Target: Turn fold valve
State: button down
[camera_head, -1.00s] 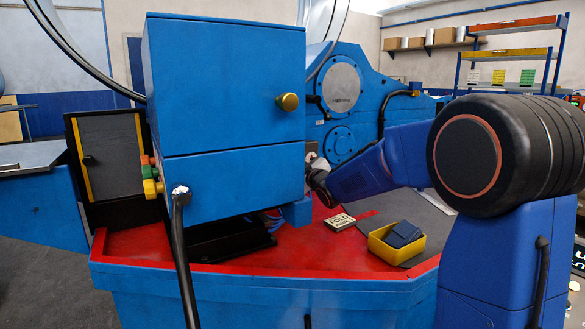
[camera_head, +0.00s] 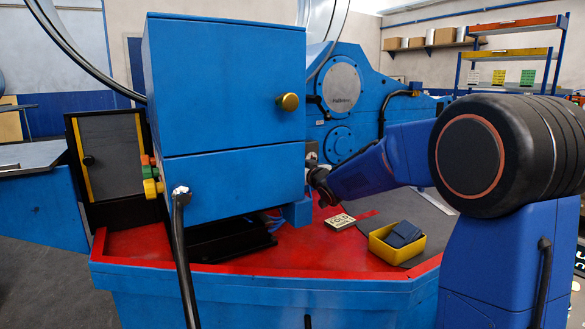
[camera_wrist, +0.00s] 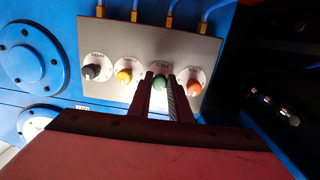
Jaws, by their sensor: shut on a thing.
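A grey valve panel (camera_wrist: 150,38) shows in the wrist view with a row of round knobs on white dials: a black knob (camera_wrist: 92,71), a yellow knob (camera_wrist: 124,76), a green knob (camera_wrist: 159,82) and an orange-red knob (camera_wrist: 193,88). My gripper (camera_wrist: 160,80) is at the green knob, its two fingers on either side of it and shut on it. The dial labels are too small to read surely, and the fingers hide part of the green dial. In the head view my gripper (camera_head: 322,185) is partly hidden beside the blue cabinet (camera_head: 225,100).
A sign reading FOLD (camera_head: 339,222) lies on the red table top (camera_head: 290,253). A yellow bin (camera_head: 385,249) with dark blue pieces stands to its right. Thin blue hoses (camera_wrist: 170,12) run into the panel's top edge. A black lever (camera_head: 182,250) stands in front of the cabinet.

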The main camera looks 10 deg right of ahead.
dwell(0.4)
jog(key=c, duration=1.6)
grip_release()
jog(key=shift+c, duration=0.2)
jog(key=shift+s, duration=0.1)
jog(key=v, duration=1.7)
jog(key=shift+s+d, duration=0.1)
